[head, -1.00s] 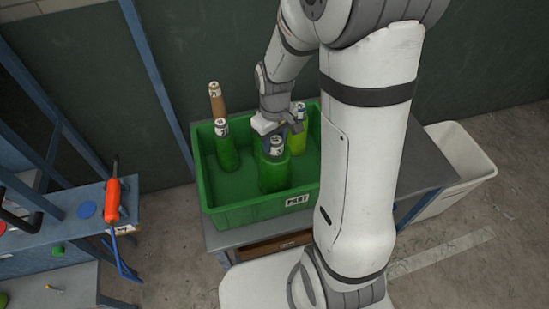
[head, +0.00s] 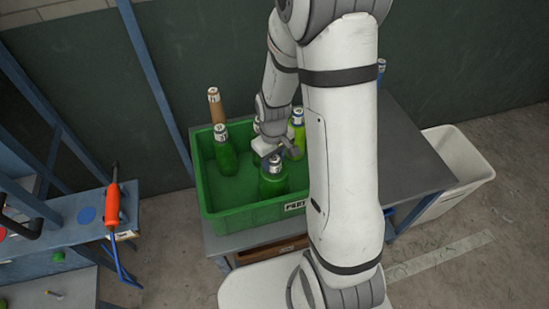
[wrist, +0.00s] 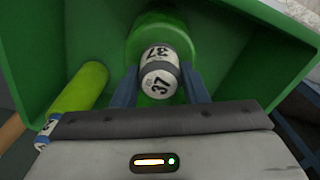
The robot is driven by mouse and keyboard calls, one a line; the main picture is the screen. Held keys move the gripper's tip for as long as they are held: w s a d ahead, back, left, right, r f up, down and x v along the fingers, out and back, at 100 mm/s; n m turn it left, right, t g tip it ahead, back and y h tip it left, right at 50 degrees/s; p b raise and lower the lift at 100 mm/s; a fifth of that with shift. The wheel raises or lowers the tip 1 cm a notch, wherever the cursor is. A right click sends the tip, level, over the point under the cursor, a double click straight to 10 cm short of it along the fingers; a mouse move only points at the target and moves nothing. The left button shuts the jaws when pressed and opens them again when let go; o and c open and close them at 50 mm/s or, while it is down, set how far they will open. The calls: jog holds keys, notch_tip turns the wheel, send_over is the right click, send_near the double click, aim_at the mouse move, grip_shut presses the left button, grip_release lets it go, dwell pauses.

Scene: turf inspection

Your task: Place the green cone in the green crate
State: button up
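The green crate (head: 222,221) stands on the grey table, open at the top. A green cone with a white label (head: 274,182) stands upright inside it near the front. In the wrist view its label reads 37 (wrist: 159,80), and my gripper's two blue fingers (wrist: 160,88) close on both sides of its narrow top. My gripper (head: 272,158) is above the crate, shut on this cone. The cone's base looks at or near the crate floor; I cannot tell exact contact.
Another green cone (head: 226,157) and a yellow-green cone (head: 297,138) are in the crate; a further one is mostly hidden behind my gripper. A brown cone (head: 217,107) stands behind the crate. A white bin (head: 462,160) stands right. An orange-handled tool (head: 113,205) is left.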

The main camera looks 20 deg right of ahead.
jog(key=o, duration=0.4)
jog(key=shift+r, duration=0.15)
notch_tip(320, 180, up, 12)
jog(key=s+r+m+t, duration=0.1)
jog(key=s+r, duration=0.2)
jog(key=s, duration=0.1)
jog(key=s+r+m+t, duration=0.1)
jog(key=s+r+m, duration=0.1)
jog(key=s+r, duration=0.2)
jog(key=s+r+m+t+b, duration=0.1)
jog(key=s+r, duration=0.2)
jog(key=s, duration=0.3)
jog(key=shift+d+r+t, duration=0.1)
jog(key=shift+r+t, duration=0.1)
jog(key=shift+t, duration=0.1)
